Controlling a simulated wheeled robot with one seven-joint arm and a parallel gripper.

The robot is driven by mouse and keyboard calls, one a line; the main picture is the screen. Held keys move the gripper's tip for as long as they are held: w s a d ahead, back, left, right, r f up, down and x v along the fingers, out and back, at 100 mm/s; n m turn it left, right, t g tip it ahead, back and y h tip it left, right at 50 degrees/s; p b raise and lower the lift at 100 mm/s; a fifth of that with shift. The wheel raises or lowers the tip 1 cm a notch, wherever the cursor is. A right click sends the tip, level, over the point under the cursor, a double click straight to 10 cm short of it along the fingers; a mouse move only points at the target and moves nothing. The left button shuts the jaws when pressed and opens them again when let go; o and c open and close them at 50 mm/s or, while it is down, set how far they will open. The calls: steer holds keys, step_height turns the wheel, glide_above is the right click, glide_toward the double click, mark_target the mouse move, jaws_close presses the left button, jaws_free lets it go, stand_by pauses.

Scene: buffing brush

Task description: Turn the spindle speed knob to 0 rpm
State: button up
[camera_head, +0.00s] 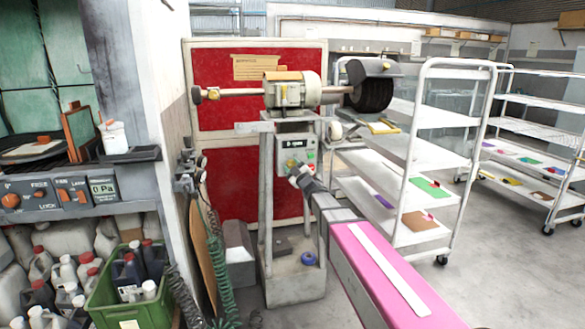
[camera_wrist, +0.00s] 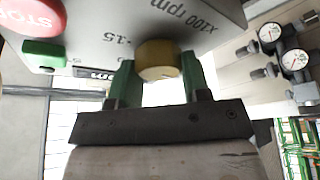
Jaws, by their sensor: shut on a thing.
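The spindle speed knob (camera_wrist: 158,58) is a yellowish round knob on the grey control box (camera_wrist: 100,25) in the wrist view. The box is printed "x100 rpm" and "15" near the knob. My gripper (camera_wrist: 160,82) has its two green fingers on either side of the knob, shut on it. The knob's pointer cannot be made out. The box's small dark display is too small to read surely.
A red STOP button (camera_wrist: 28,14) and a green button (camera_wrist: 43,49) are close to the knob. Gauges (camera_wrist: 295,60) stand at right in the wrist view. The buffing brush (camera_head: 372,94) is above. A shelf cart (camera_head: 425,160) stands right; a green crate (camera_head: 130,300) lies left.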

steer(key=shift+n+g, duration=0.5)
steer(key=shift+n, duration=0.6)
steer(key=o, duration=0.9)
steer(key=v, duration=1)
steer(key=shift+s+d+f, duration=0.1)
steer(key=shift+s+d, duration=0.15)
steer(key=shift+s, duration=0.05)
steer(key=shift+d, duration=0.1)
